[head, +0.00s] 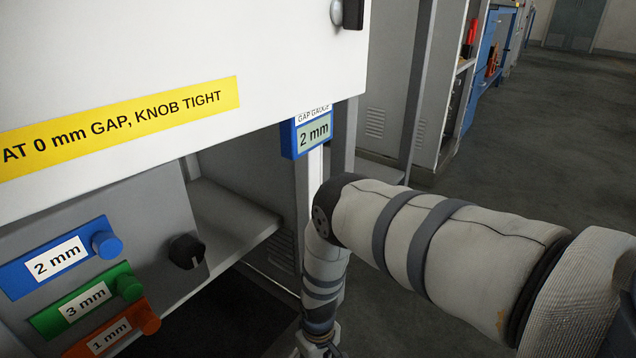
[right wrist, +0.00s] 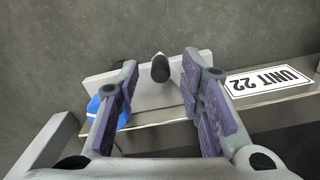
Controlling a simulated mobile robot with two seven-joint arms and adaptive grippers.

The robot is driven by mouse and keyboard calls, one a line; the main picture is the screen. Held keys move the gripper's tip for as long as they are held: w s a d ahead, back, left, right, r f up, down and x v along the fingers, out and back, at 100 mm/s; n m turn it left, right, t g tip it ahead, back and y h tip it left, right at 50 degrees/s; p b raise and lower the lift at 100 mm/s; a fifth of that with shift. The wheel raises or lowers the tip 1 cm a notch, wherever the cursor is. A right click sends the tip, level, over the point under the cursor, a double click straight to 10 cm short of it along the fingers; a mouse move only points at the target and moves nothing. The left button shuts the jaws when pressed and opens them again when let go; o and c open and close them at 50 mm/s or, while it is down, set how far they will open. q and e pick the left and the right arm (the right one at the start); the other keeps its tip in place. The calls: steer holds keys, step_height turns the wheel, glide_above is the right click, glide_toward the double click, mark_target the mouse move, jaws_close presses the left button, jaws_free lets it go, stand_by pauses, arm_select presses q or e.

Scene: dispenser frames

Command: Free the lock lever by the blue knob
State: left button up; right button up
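In the right wrist view, a lock lever with a black grip (right wrist: 161,69) and a pale end stands at a light grey plate (right wrist: 205,66). A blue knob (right wrist: 97,105) is to its left, partly hidden behind my left-hand finger. My right gripper (right wrist: 160,62) is open, its two fingers on either side of the black grip in the picture. I cannot tell whether they touch it. In the head view, my right gripper (head: 318,347) hangs low at the bottom edge, mostly cut off; the lever and the blue knob cannot be made out there. My left gripper is not in view.
A gap gauge (head: 314,133) reads 2 mm. A yellow label (head: 130,124) reads "AT 0 mm GAP, KNOB TIGHT". Blue 2 mm, green 3 mm and orange 1 mm tags (head: 58,262) sit near a black dial (head: 186,250). A "UNIT 22" label (right wrist: 268,80) lies right of the lever.

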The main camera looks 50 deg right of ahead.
step_height(320, 180, up, 12)
stand_by(0.3)
